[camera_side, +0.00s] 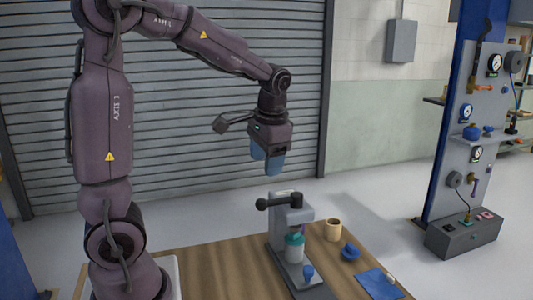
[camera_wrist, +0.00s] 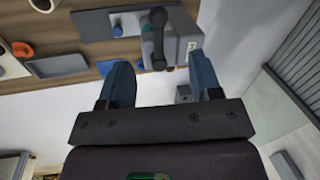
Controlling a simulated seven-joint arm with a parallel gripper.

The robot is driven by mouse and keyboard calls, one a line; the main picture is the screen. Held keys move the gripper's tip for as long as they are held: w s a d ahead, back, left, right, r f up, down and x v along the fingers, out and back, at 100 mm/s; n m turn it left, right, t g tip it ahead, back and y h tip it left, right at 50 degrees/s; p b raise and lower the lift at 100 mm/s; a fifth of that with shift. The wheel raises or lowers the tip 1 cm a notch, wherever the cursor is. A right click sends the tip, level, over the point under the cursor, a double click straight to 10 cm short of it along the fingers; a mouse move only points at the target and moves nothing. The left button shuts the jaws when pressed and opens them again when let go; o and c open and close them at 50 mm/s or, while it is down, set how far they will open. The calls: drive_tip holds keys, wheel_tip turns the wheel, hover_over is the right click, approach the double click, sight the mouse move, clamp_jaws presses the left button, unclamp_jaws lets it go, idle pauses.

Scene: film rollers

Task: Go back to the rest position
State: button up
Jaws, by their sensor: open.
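My gripper (camera_side: 267,163) hangs above the table with its blue fingers pointing down, higher than the grey device and a little to its left in the side view. In the wrist view its two blue fingers (camera_wrist: 163,75) stand wide apart with nothing held between them. The grey device (camera_side: 296,212) with a black handle stands on a flat grey base on the table. A teal container (camera_side: 294,246) sits within it. The device also shows beyond the fingers in the wrist view (camera_wrist: 182,45). My gripper touches nothing that I can see.
On the wooden table (camera_side: 225,268) are a tan cup (camera_side: 333,230), a blue rounded piece (camera_side: 350,252) and a blue cloth (camera_side: 374,284) with a small pale piece on it. A gauge panel (camera_side: 470,140) stands off to the right. The air around my gripper is clear.

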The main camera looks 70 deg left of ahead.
drive_tip(key=shift+d+r, duration=0.15)
drive_tip(key=shift+r, duration=0.55)
drive_tip(key=s+d+r+m+t+h, duration=0.1)
drive_tip(key=s+d+t, duration=0.2)
drive_tip(key=d, duration=0.4)
drive_tip(key=s+d+r+m+t+h, duration=0.1)
drive_tip(key=s+d+r+t, duration=0.1)
drive_tip(key=s+d, duration=0.3)
drive_tip(key=d+t, duration=0.1)
drive_tip(key=d, duration=0.2)
drive_tip(key=shift+s+d, duration=0.25)
drive_tip(key=shift+s, duration=0.15)
